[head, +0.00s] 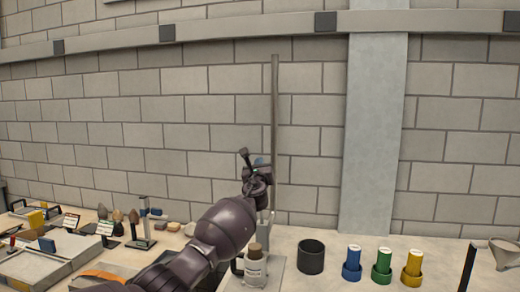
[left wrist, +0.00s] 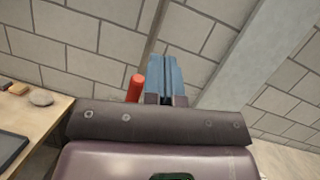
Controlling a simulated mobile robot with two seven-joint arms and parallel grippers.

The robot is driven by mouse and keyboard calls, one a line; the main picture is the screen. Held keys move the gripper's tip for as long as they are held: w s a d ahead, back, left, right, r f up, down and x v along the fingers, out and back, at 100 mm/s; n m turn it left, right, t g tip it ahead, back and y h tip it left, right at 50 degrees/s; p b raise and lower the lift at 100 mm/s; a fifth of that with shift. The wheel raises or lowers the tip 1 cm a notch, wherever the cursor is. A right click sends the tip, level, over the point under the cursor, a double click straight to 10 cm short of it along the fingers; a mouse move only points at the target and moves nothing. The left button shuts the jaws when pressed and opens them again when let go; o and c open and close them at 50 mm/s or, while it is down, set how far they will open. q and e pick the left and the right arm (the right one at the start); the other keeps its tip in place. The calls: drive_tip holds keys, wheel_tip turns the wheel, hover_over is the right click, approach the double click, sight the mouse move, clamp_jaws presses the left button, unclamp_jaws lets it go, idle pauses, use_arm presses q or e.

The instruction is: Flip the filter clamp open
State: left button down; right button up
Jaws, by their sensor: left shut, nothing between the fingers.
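My left gripper (head: 260,160) is raised in front of the grey upright post (head: 275,110), its blue fingers partly hidden by the wrist. In the left wrist view the blue fingers (left wrist: 166,75) are together with nothing between them. A red rod end (left wrist: 134,88) stands just left of the fingers and looks apart from them; it may be the clamp's handle. In the head view a dark lever-like piece (head: 244,154) sticks up left of the fingers. I cannot tell whether it belongs to the filter clamp. The clamp body is not clearly visible behind my wrist. My right gripper is not in view.
A corked bottle (head: 255,268) stands below my wrist, with a black cup (head: 310,257) to its right. Blue (head: 352,263), green (head: 382,265) and yellow (head: 412,267) containers follow. A funnel (head: 505,252) is far right. Trays (head: 70,248) and small samples crowd the left.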

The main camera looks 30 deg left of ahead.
use_arm(q)
drive_tip(key=s+d+r+p, duration=0.1)
drive_tip(key=s+d+r, duration=0.1)
drive_tip(key=s+r, duration=0.2)
drive_tip(key=shift+s+r, duration=0.2)
drive_tip(key=shift+r, duration=0.35)
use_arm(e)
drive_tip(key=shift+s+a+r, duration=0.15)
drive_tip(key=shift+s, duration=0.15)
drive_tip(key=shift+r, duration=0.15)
